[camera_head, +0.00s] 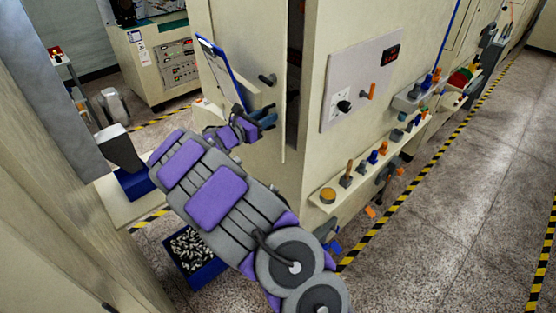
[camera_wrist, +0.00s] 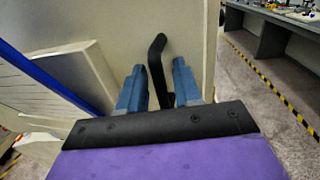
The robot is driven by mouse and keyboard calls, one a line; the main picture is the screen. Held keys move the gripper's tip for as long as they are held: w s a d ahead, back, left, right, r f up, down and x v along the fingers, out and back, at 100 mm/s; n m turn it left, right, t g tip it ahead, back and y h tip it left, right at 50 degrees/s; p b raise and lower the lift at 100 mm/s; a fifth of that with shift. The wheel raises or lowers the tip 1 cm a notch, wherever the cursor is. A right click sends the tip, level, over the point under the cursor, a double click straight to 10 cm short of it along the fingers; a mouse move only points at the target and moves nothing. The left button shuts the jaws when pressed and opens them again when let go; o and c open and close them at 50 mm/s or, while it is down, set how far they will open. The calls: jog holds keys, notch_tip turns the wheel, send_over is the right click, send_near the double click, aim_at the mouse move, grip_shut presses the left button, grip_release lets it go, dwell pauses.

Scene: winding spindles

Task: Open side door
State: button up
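The side door is a beige panel (camera_head: 250,40) on the machine's end face; it also fills the middle of the wrist view (camera_wrist: 190,35). A dark vertical gap shows along its right edge in the head view. A black handle (camera_head: 267,79) sticks out from the panel. In the wrist view a bent black handle (camera_wrist: 157,62) stands between the two blue fingers. My gripper (camera_head: 266,118) is close to the panel. It is open in the wrist view (camera_wrist: 155,88), with visible space on both sides of the handle. The handle's lower end is hidden behind my gripper.
A clipboard (camera_head: 222,70) with a blue edge hangs left of the handle, close to my arm. A control panel (camera_head: 362,80) and a ledge with several small parts (camera_head: 355,172) are on the right. A blue bin (camera_head: 205,272) stands below my arm. The right aisle is clear.

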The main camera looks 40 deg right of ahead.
aim_at(281, 112)
jog(key=d+t+b, duration=0.1)
jog(key=d, duration=0.1)
jog(key=d+n+t+b, duration=0.1)
jog(key=b, duration=0.1)
jog(key=d+b, duration=0.1)
jog(key=d, duration=0.1)
jog(key=shift+s+d+f+n+t+b, duration=0.1)
jog(key=shift+s+d+n+t+b, duration=0.2)
jog(key=shift+d+n+t+b, duration=0.1)
jog(key=r+p+v, duration=0.1)
jog(key=p+v, duration=0.1)
jog(key=v, duration=1.6)
jog(key=s+d+m+g+y+b, duration=0.1)
jog(key=s+d+m+g+y, duration=0.1)
jog(key=s+m, duration=0.5)
jog(key=shift+s+d+g+b, duration=0.4)
jog(key=shift+s+d+g, duration=0.2)
jog(key=shift+s+g, duration=0.95)
jog(key=shift+s+r, duration=0.1)
jog(key=shift+r, duration=0.05)
